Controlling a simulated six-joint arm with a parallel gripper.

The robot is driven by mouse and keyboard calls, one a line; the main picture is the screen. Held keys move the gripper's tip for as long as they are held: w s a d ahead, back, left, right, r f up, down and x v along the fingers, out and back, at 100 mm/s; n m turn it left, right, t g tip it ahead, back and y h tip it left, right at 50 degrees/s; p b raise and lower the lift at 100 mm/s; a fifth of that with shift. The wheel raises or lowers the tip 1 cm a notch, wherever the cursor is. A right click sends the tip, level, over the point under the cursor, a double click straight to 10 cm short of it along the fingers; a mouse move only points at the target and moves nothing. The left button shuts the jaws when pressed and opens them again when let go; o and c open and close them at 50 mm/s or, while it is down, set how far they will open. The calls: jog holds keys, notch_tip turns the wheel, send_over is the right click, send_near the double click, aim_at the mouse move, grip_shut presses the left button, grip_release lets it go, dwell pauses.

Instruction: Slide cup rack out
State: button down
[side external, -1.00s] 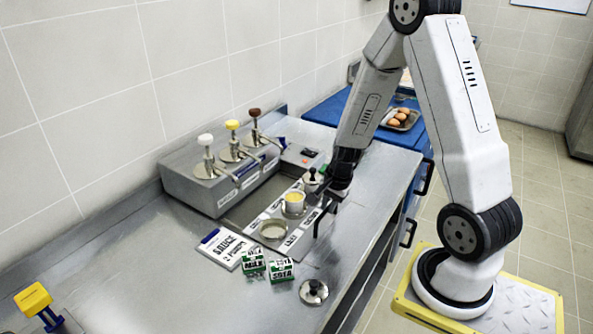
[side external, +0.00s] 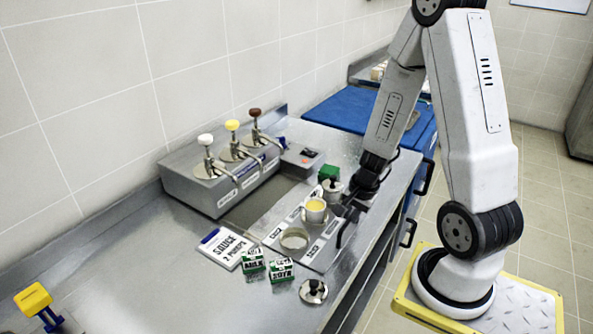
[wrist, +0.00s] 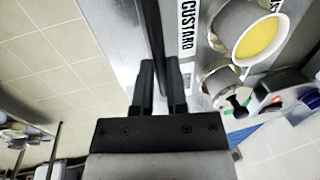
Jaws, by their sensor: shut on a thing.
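The cup rack (side external: 325,247) is a flat grey tray with white labels on the steel counter, partly out from the pump dispenser. It carries a yellow-filled cup (side external: 316,211), an empty-looking cup (side external: 295,239) and a lidded pot (side external: 332,189). In the wrist view the yellow-filled cup (wrist: 262,40) is beside the "CUSTARD" label (wrist: 188,18). My gripper (wrist: 161,78) is shut on the rack's dark bar handle (wrist: 153,35), which passes between its fingers. In the side view my gripper (side external: 349,209) is at the rack's right edge; its fingertips are hard to make out.
The dispenser (side external: 215,185) with three pumps stands against the wall, left of the rack. A green box (side external: 328,172) stands behind. The left counter is mostly clear.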

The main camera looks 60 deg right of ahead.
jog(key=c, duration=0.6)
grip_release()
jog(key=shift+c, duration=0.2)
jog(key=shift+r, duration=0.2)
notch_tip(320, 180, up, 7)
jog(key=s, duration=0.1)
jog(key=shift+s+r, duration=0.15)
jog(key=shift+s, duration=0.1)
dwell(0.5)
